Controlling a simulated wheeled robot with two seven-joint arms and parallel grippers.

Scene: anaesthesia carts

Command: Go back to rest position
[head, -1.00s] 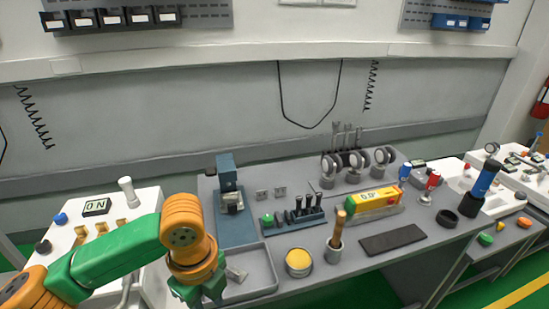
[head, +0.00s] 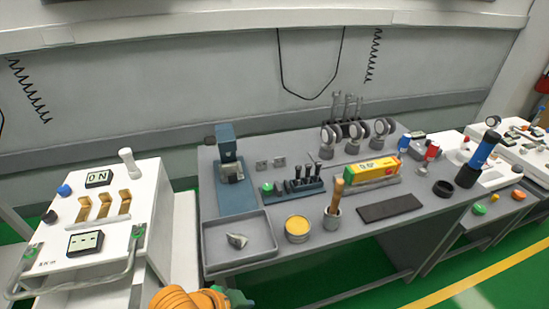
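My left arm shows only as an orange wrist at the bottom edge of the head view, with a bit of the green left gripper (head: 238,298) beside it. Its fingertips are cut off by the frame, so I cannot tell whether it is open or shut. It is in front of the workbench (head: 285,258), below the grey tray (head: 211,262). A small grey piece (head: 237,240) lies in that tray. My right gripper is not in view.
A white cart (head: 120,255) with a front rail stands at the left. The bench holds a blue press (head: 230,175), a yellow-topped tin (head: 297,228), a cup with a wooden handle (head: 333,217) and a dark mat (head: 390,208). The green floor in front is clear.

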